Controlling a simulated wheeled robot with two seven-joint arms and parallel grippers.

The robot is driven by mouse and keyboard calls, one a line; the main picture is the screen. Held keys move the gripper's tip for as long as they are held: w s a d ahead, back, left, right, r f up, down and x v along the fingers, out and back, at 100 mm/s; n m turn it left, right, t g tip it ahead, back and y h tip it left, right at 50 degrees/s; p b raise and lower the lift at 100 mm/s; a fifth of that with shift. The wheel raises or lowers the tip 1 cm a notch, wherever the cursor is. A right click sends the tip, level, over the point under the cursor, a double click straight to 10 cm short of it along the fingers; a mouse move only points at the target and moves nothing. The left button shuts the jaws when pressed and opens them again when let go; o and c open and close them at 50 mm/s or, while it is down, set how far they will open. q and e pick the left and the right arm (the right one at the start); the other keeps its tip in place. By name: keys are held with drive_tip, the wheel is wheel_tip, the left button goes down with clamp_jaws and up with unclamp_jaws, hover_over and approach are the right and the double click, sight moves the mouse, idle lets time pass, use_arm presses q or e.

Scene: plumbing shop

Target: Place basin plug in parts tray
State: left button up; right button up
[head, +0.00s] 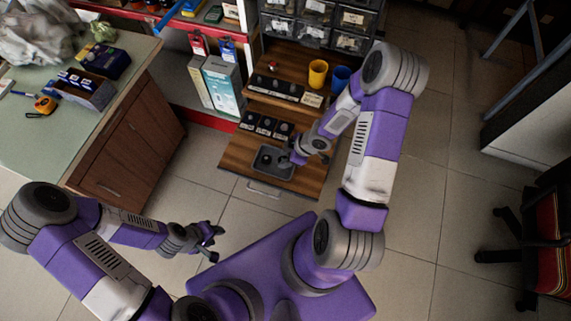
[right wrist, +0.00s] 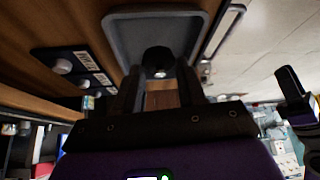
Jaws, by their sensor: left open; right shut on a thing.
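The basin plug (right wrist: 159,62) is a dark rounded piece with a small bright spot, seen in the right wrist view between my right gripper's fingertips. My right gripper (head: 291,157) is shut on it, at the right side of the grey parts tray (head: 263,173). In the right wrist view the plug appears against the near part of the tray (right wrist: 113,28); I cannot tell whether it touches the tray floor. My left gripper (head: 213,242) is open and empty, above the floor.
The tray lies on a wooden pull-out board (head: 235,154). Behind it are a black holder (head: 267,125) with several small parts, a yellow cup (head: 317,74) and a blue cup (head: 340,79). A green-topped counter (head: 75,125) stands left. Floor around the board is clear.

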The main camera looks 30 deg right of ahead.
drive_tip(key=shift+f+b, duration=1.25)
drive_tip(key=shift+f, duration=0.65)
drive_tip(key=shift+r, duration=0.1)
drive_tip(key=o, duration=0.6)
drive_tip(key=shift+f, duration=0.2)
drive_tip(key=o, duration=0.4)
